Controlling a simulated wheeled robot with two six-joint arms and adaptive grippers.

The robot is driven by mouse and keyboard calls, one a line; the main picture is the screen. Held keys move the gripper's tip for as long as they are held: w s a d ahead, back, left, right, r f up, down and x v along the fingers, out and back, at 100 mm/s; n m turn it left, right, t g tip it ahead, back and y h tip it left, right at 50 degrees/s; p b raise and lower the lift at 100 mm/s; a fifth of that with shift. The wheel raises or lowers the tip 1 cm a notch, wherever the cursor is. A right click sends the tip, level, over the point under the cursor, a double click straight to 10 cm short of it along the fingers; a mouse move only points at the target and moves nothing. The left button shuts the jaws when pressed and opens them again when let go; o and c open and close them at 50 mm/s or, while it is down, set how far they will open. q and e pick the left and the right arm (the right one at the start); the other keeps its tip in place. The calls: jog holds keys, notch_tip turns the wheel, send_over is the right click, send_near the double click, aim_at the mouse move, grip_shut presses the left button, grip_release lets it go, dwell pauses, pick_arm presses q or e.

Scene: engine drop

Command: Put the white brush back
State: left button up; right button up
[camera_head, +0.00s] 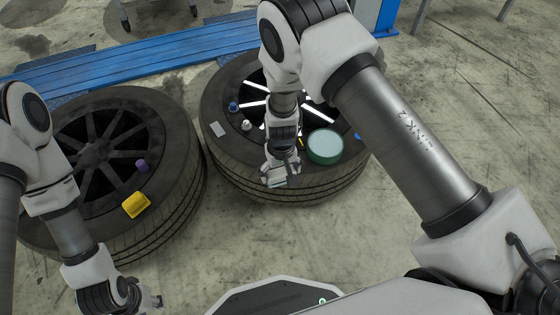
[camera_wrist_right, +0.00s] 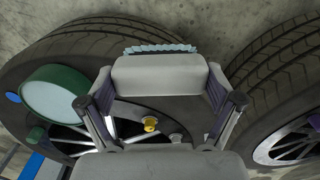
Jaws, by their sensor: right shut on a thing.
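The white brush (camera_wrist_right: 158,76) shows in the right wrist view as a white block with pale blue bristles along its top edge. My right gripper (camera_wrist_right: 160,92) is shut on it, with one finger at each end. In the head view my right gripper (camera_head: 281,177) hangs over the front part of the right tire (camera_head: 225,165); the brush is hard to make out there. Whether the brush touches the tire I cannot tell. My left gripper (camera_head: 152,301) is low at the left, in front of the left tire (camera_head: 190,160), seen side-on; its opening is unclear.
A round green tin (camera_head: 325,147) sits on the right tire beside my right gripper. A blue cap (camera_head: 233,106), a small white piece (camera_head: 247,124) and a grey plate (camera_head: 218,129) lie left. The left tire carries a yellow block (camera_head: 136,205) and purple cylinder (camera_head: 142,165).

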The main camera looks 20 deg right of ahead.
jog(key=w+d+b, duration=0.1)
jog(key=w+b, duration=0.2)
jog(key=w+d+f+b, duration=0.1)
jog(key=w+b, duration=0.3)
jog(key=w+d+b, duration=0.1)
jog(key=w+b, duration=0.2)
jog(key=shift+w+d+f+b, duration=0.1)
jog(key=shift+w+f+b, duration=0.25)
jog(key=shift+w+b, duration=0.05)
notch_tip(320, 180, down, 2)
jog(key=b, duration=0.2)
jog(key=shift+f+b, duration=0.25)
jog(key=shift+b, duration=0.05)
jog(key=shift+f, duration=0.1)
jog(key=shift+r, duration=0.2)
jog(key=shift+c, duration=0.5)
jog(key=shift+f, duration=0.1)
jog(key=o, duration=1)
jog(key=shift+f, duration=0.1)
